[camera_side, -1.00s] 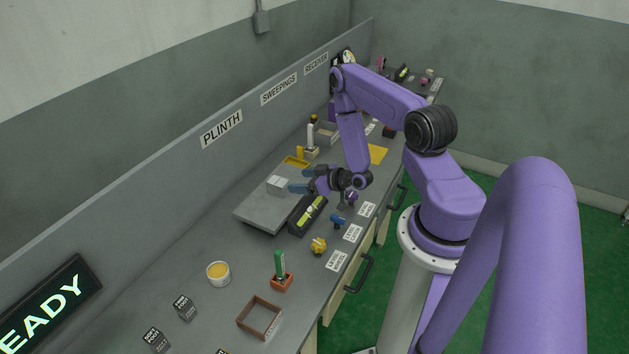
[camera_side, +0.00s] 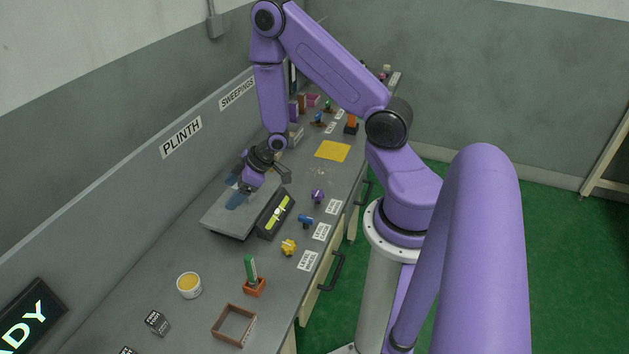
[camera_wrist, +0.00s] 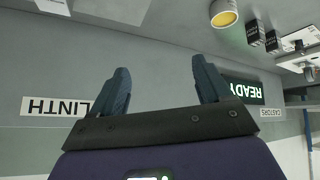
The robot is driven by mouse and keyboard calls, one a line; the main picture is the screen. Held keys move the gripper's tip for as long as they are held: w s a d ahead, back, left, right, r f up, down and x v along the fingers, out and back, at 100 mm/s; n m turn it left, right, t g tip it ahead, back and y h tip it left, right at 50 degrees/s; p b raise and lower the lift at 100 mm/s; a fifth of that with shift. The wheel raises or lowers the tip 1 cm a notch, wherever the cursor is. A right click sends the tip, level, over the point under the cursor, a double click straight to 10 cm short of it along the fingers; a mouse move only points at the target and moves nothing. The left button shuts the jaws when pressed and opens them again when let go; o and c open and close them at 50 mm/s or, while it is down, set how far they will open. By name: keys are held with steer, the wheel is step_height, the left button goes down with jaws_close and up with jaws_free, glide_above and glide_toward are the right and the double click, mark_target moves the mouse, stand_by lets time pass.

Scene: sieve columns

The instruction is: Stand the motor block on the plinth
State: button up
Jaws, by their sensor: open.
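The plinth (camera_side: 226,222) is a low grey slab on the bench below the PLINTH sign; its edge also shows at the top of the wrist view (camera_wrist: 112,10). A pale block, seemingly the motor block (camera_wrist: 53,6), is cut off at the wrist view's top left edge, over the slab. In the side view my gripper mostly hides it, so I cannot tell its exact pose. My gripper (camera_side: 234,192) is above the slab near the back wall. Its blue fingers are apart with nothing between them in the wrist view (camera_wrist: 160,72).
A black tilted box with a yellow-green display (camera_side: 276,215) stands at the slab's right edge. Purple (camera_side: 317,195), blue (camera_side: 305,220) and yellow (camera_side: 288,247) parts lie nearer the front edge. A cup (camera_side: 189,285) and an open brown frame (camera_side: 234,325) stand in the foreground.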

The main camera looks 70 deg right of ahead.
steer(key=s+a+r+n+g+h, duration=0.1)
steer(key=s+a+r+n+g, duration=0.25)
steer(key=s+a+r, duration=0.65)
steer(key=s+a+r+n+g+h, duration=0.1)
steer(key=s+r+g, duration=0.1)
steer(key=s+r, duration=0.3)
steer(key=s+a+r+n+g, duration=0.1)
steer(key=s+r, duration=0.4)
steer(key=s, duration=0.7)
steer(key=shift+s+a+r+g+h, duration=0.15)
steer(key=shift+s+a+g+h, duration=0.05)
steer(key=shift+g+h, duration=0.2)
